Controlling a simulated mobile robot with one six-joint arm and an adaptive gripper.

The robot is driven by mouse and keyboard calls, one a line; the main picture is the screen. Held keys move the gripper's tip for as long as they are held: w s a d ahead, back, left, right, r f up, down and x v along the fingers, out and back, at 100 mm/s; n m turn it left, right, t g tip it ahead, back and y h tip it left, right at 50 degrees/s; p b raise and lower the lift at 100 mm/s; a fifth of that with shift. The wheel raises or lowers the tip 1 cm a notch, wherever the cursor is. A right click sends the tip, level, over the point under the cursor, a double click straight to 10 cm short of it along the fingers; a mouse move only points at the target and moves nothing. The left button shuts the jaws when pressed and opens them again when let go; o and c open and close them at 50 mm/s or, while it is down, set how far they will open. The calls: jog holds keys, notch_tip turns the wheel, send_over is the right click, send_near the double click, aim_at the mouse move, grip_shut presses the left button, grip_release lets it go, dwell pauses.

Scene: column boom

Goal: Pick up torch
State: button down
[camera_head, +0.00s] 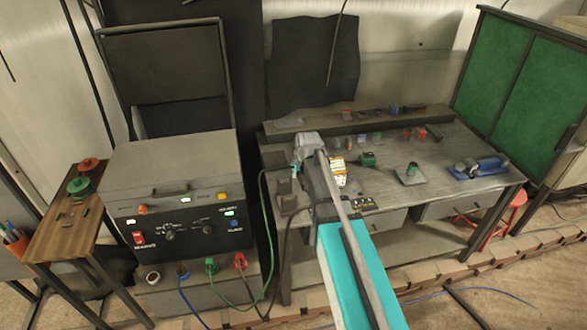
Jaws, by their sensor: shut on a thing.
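My gripper (309,148) is at the end of my arm, over the left end of the grey workbench (440,170). It is shut on what looks like the torch (296,169). Only a small greenish part shows at the gripper's left side, and the rest is hidden by the gripper and arm. A green cable (263,215) runs up from the front of the machine to this spot. I cannot tell whether the torch is clear of the bench.
The machine (176,200) with knobs and plugs stands left of the bench. A blue tool (480,167), a small stand (410,173) and a yellow-white box (338,171) lie on the bench. Green panels (500,75) rise at right. A wooden side table (72,220) stands at left.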

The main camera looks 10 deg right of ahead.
jog(key=s+d+r+p, duration=0.2)
jog(key=s+d+r, duration=0.1)
jog(key=s, duration=0.2)
jog(key=shift+s+d, duration=0.15)
jog(key=shift+d, duration=0.25)
jog(key=shift+f, duration=0.1)
notch_tip(320, 180, down, 5)
jog(key=b, duration=0.5)
jog(key=shift+s, duration=0.15)
dwell(0.6)
